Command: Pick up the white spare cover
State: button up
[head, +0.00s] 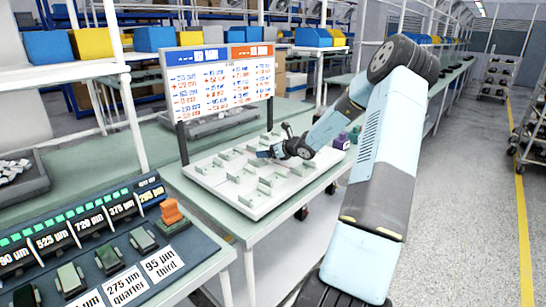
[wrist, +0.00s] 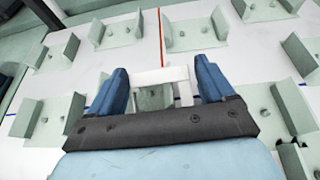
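My gripper (wrist: 162,92) has two blue fingers spread apart, pointing down at the white fixture board (head: 270,205). In the wrist view a white bracket-like piece (wrist: 160,75) lies between the fingers, and it looks like the white spare cover. Its sides come close to both fingers, but I cannot tell whether they touch. A pale green part (wrist: 155,97) shows below its top bar. The dark gripper body hides the near side. In the head view my gripper (head: 268,153) is low over the board's far part, and the piece cannot be made out there.
Pale green holders (wrist: 195,37) stand in rows on the board around my gripper. A sign board (head: 225,80) rises behind it. A labelled rack (head: 90,230) is at front left.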

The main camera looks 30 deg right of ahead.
jog(key=c, duration=0.7)
jog(key=shift+c, duration=0.2)
jog(key=shift+r, duration=0.2)
notch_tip(320, 180, up, 2)
jog(key=shift+r, duration=0.2)
jog(key=s+d+r, duration=0.1)
jog(key=r, duration=0.1)
jog(key=s+d+r, duration=0.1)
jog(key=r, duration=0.1)
jog(key=s+d+r, duration=0.1)
jog(key=s+r, duration=0.1)
jog(key=w+d+v, duration=0.1)
jog(key=d+v, duration=0.1)
jog(key=v, duration=0.7)
jog(key=shift+s+r, duration=0.3)
